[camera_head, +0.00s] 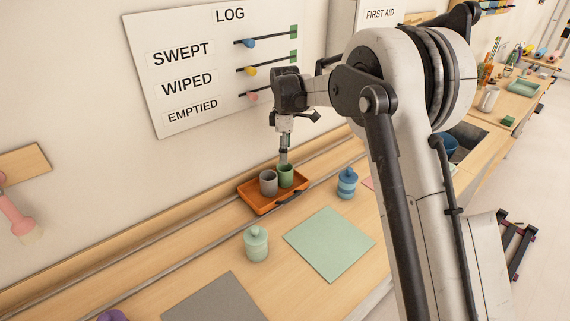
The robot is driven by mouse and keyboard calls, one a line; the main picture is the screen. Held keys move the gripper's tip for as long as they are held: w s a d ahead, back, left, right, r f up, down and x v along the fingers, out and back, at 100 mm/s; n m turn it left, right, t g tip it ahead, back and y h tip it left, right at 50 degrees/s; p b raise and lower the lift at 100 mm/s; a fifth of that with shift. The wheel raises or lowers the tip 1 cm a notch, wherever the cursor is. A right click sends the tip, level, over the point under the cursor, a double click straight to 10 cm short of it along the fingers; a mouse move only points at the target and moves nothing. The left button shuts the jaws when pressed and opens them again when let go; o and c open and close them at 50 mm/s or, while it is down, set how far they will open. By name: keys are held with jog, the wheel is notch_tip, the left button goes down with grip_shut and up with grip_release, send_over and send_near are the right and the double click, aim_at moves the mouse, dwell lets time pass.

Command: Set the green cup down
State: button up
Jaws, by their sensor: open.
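The green cup (286,177) stands upright in an orange tray (262,209) on the wooden counter. A grey cup (268,184) stands beside it on the left in the same tray. My gripper (283,158) points down right at the rim of the green cup, with its fingertips at or just above the opening. The gripper is open. The fingers are small here, and I cannot tell whether they touch the cup.
A blue lidded jar (347,184) stands right of the tray. A pale green lidded jar (256,245) stands in front. A green mat (329,244) and a grey mat (215,301) lie flat and bare. A rail runs along the wall behind, below the LOG board (215,65).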

jog(key=s+d+r+m+t, duration=0.2)
jog(key=s+d+r+m, duration=0.2)
jog(key=s+d+r, duration=0.45)
jog(key=s+d+r+m+t, duration=0.2)
jog(key=s+d+r+m, duration=0.35)
jog(key=s+r, duration=0.5)
jog(key=s+d+f+m+t, duration=0.1)
jog(key=s+d+f+m, duration=0.1)
jog(key=s, duration=0.5)
jog(key=s+d+f+m+t, duration=0.1)
jog(key=s+d+f+m, duration=0.1)
jog(key=s, duration=0.6)
jog(key=s+d+f+m+t, duration=0.1)
jog(key=s+d+f+m, duration=0.1)
jog(key=s, duration=0.6)
jog(key=d+m, duration=0.1)
jog(key=d, duration=0.1)
jog(key=shift+s+d+f+m, duration=0.2)
jog(key=shift+d+f+m, duration=0.15)
jog(key=shift+f, duration=0.05)
notch_tip(320, 180, down, 4)
jog(key=b, duration=0.3)
jog(key=shift+r+b, duration=0.15)
jog(key=shift+b, duration=0.25)
